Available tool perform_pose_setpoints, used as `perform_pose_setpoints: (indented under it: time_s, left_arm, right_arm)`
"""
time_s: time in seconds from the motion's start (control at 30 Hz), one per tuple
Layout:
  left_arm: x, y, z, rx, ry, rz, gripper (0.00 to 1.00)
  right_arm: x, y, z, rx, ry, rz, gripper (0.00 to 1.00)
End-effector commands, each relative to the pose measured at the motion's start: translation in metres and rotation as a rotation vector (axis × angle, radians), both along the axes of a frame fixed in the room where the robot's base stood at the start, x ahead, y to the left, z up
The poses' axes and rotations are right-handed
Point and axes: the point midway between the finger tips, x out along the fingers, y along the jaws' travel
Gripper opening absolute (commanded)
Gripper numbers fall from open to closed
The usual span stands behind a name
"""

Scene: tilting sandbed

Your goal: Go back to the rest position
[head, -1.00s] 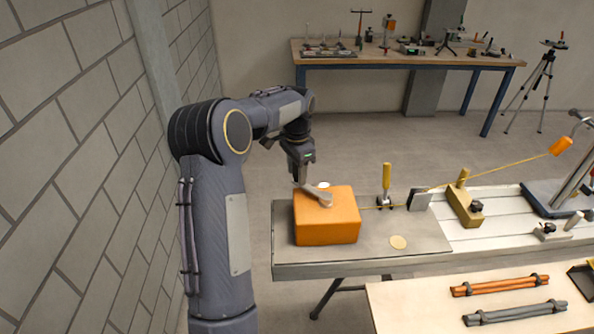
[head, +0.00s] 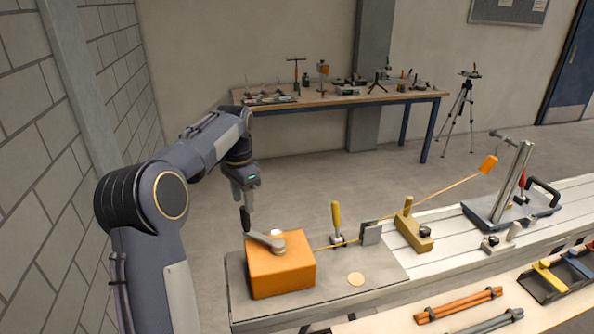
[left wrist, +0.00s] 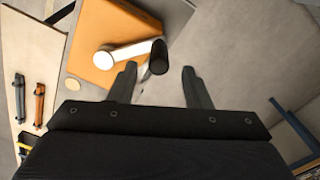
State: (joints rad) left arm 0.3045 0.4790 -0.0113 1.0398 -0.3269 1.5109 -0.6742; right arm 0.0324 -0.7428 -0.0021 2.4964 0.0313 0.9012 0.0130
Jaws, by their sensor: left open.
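My left gripper (head: 240,198) is in the air just above the crank on the orange box (head: 282,270). The crank has a grey arm (head: 266,240) and a black upright knob (head: 246,220). In the left wrist view my left gripper (left wrist: 159,72) has its two fingers spread, with nothing held between them. The black knob (left wrist: 158,57) shows beyond the fingertips, and the pale crank arm (left wrist: 125,52) lies over the orange box (left wrist: 105,35). My right gripper is not in view.
A yellow-handled clamp (head: 337,222) stands beside the box. A brick wall (head: 40,200) is close on the left. A back table (head: 345,98) holds instruments.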

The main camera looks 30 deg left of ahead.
Motion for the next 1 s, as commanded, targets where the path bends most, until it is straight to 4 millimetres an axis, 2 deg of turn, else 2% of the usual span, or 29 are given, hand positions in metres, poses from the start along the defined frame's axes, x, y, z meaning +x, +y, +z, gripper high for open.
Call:
perform_pose_setpoints:
  time_s: [0.23, 0.37, 0.5, 0.67, 0.77, 0.9, 1.0]
  left_arm:
    - [-0.005, -0.005, 0.005, -0.005, -0.014, 0.007, 0.44]
    - [-0.027, -0.028, 0.023, -0.031, -0.070, 0.042, 0.44]
    - [-0.070, -0.069, 0.041, -0.089, -0.159, 0.113, 0.44]
    - [-0.127, -0.120, 0.044, -0.175, -0.252, 0.207, 0.44]
    - [-0.165, -0.151, 0.036, -0.237, -0.301, 0.272, 0.44]
    - [-0.215, -0.190, 0.014, -0.326, -0.355, 0.364, 0.44]
    - [-0.241, -0.212, -0.004, -0.382, -0.379, 0.420, 0.44]
  right_arm:
    - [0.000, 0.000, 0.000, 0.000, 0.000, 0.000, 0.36]
    - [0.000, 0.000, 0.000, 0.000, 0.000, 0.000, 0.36]
    - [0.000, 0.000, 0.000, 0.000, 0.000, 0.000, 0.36]
    - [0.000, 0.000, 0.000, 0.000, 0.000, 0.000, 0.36]
    - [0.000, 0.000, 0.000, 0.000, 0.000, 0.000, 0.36]
    - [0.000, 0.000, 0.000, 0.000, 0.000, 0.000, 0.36]
    - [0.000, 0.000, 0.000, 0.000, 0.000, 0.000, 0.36]
